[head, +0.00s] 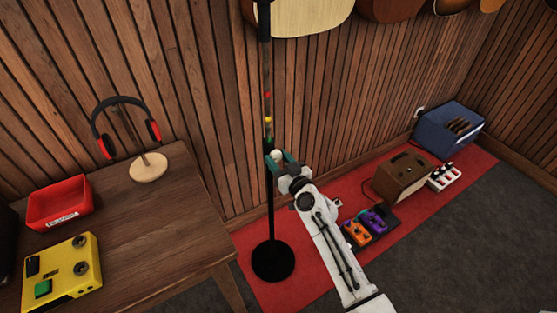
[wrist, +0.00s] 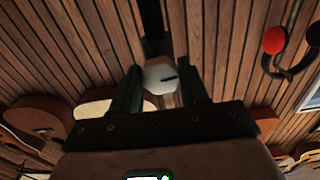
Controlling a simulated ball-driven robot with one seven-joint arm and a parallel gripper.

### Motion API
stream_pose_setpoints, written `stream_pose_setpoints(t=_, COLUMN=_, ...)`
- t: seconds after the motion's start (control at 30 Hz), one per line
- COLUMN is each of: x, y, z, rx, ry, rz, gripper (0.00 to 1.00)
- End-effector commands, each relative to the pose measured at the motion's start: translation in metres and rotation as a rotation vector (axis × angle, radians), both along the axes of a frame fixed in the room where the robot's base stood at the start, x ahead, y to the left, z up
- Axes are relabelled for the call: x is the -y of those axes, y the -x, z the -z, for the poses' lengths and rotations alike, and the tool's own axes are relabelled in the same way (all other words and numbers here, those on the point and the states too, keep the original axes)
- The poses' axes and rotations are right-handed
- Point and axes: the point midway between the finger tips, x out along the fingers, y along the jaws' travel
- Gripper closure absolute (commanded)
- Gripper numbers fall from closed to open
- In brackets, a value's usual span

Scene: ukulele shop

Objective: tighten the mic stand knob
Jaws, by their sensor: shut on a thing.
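The black mic stand (head: 268,205) stands upright on its round base (head: 272,261) near the wall, to the right of the wooden table. Its white knob (head: 277,155) sits on the pole about halfway up. My gripper (head: 281,161) reaches in from the lower right and is shut on the knob. In the wrist view the white knob (wrist: 160,75), with a dark mark on its face, lies between the two green fingers (wrist: 160,92). The dark pole (wrist: 153,30) shows beyond it.
The wooden table (head: 140,240) at left holds headphones on a stand (head: 148,166), a red tray (head: 60,201) and a yellow box (head: 65,275). Orange and purple pedals (head: 358,232) and a brown amp (head: 404,178) are on the red carpet at right. Guitars (head: 300,15) hang above.

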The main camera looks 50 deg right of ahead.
Motion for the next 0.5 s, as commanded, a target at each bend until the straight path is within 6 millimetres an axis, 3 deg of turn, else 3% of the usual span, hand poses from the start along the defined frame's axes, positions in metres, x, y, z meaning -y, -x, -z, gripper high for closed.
stream_pose_setpoints(t=0.27, x=-0.0006, y=-0.0001, z=0.0005, rx=0.027, ry=-0.095, rz=-0.001, gripper=0.86)
stream_pose_setpoints(t=0.5, x=-0.0013, y=-0.0003, z=0.0005, rx=0.08, ry=-0.28, rz=-0.001, gripper=0.86)
